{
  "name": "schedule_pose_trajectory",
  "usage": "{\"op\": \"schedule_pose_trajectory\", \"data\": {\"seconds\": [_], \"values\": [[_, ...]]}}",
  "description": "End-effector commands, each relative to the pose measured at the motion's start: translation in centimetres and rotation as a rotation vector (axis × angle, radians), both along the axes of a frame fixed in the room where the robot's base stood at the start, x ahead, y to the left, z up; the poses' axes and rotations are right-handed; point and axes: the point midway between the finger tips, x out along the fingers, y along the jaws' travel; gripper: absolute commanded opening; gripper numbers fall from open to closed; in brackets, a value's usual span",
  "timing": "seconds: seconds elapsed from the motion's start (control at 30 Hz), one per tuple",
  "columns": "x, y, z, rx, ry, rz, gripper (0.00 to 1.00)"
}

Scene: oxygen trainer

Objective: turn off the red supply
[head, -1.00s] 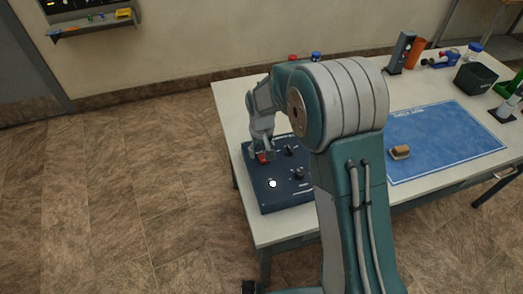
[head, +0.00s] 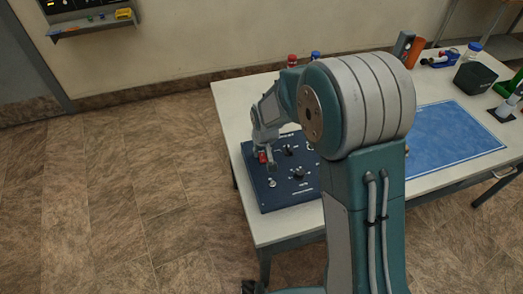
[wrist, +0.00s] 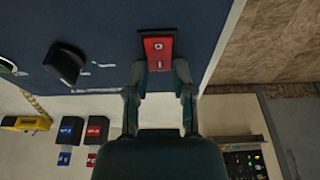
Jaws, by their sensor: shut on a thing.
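The red switch (head: 262,157) sits in a dark frame at the left part of the dark blue panel (head: 275,203). In the wrist view the red switch (wrist: 158,49) has white marks on its face. My gripper (head: 265,161) reaches down to it, with one finger on each side in the wrist view (wrist: 159,82). It is shut on the switch; the exact contact is hard to see. Two black knobs stand on the panel, one in the middle (head: 289,150) and one nearer the front (head: 299,173). A small pale round lamp (head: 272,183) is at the front left.
The panel lies on a white table (head: 233,113) near its left edge. A blue mat (head: 450,140) lies to the right. A black bin (head: 475,77) is at the back right. My arm hides the table's middle.

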Motion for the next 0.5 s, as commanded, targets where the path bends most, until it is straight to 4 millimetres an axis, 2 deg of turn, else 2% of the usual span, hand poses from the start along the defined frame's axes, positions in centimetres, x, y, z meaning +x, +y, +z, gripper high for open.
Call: {"op": "schedule_pose_trajectory", "data": {"seconds": [0.37, 0.4, 0.43, 0.47, 0.5], "values": [[-0.22, 0.0, -0.2, 0.002, -0.009, 0.0, 0.0], [-0.22, 0.0, -0.2, 0.002, -0.009, 0.0, 0.45], [-0.22, 0.0, -0.2, 0.002, -0.009, 0.001, 0.58], [-0.21, -0.01, -0.18, 0.002, -0.009, 0.001, 0.66], [-0.2, -0.01, -0.17, 0.002, -0.009, 0.001, 0.66]]}}
